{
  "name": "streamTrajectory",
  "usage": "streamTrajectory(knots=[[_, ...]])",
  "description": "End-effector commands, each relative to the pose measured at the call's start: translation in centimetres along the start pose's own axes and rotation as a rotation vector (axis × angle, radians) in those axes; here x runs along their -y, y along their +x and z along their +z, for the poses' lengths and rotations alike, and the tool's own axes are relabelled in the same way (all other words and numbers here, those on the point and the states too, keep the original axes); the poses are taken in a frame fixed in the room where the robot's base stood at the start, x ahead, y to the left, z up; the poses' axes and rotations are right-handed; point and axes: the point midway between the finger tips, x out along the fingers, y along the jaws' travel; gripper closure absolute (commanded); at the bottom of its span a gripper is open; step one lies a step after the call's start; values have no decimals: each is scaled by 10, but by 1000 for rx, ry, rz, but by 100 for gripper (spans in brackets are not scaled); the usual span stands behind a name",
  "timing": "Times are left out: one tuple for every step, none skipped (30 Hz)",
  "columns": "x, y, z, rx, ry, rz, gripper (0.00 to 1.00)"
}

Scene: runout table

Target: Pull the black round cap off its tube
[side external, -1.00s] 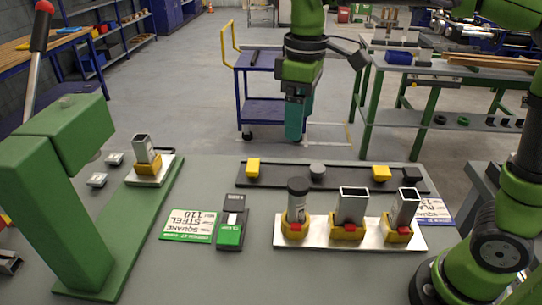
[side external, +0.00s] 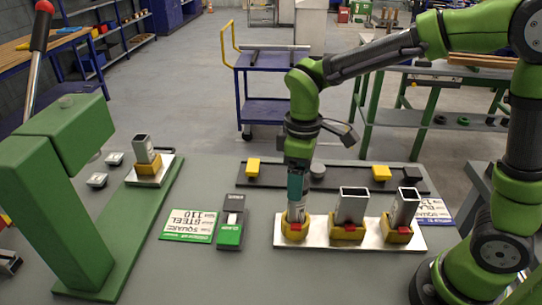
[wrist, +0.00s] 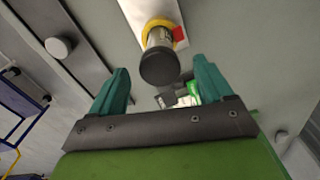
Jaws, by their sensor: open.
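The round tube (side external: 296,213) stands upright in a yellow holder (side external: 294,231) at the left end of the white base plate (side external: 319,240). Its black round cap (wrist: 159,67) shows in the wrist view, seated on the end of the tube. In the side view my gripper (side external: 297,203) is directly over the tube and hides the cap. In the wrist view my gripper (wrist: 158,82) is open, with one teal finger on each side below the cap. I see no contact between the fingers and the cap.
Two open square tubes (side external: 352,205) (side external: 404,208) stand in holders to the right. Behind is a dark rail (side external: 280,178) with yellow, grey and black caps. A green press (side external: 60,190) stands at left, with a green-labelled device (side external: 231,228) between.

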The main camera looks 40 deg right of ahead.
Motion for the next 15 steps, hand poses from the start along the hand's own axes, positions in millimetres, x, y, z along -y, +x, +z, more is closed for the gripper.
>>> streamTrajectory(knots=[[0, 7, 0, 4, -1, -1, 20], [0, 11, 0, 4, -1, 0, 20], [0, 14, 0, 3, 0, 0, 20], [0, 17, 0, 2, 0, 0, 20], [0, 19, 0, 1, 0, 0, 20], [0, 21, 0, 1, 0, 0, 20], [0, 22, 0, 1, 0, 0, 20], [0, 23, 0, 1, 0, 0, 20], [0, 24, 0, 0, 0, 0, 20], [0, 24, 0, 0, 0, 0, 20], [0, 24, 0, 0, 0, 0, 20], [0, 24, 0, 0, 0, 0, 20], [0, 24, 0, 0, 0, 0, 20], [0, 24, 0, 0, 0, 0, 20], [0, 24, 0, 0, 0, 0, 20]])
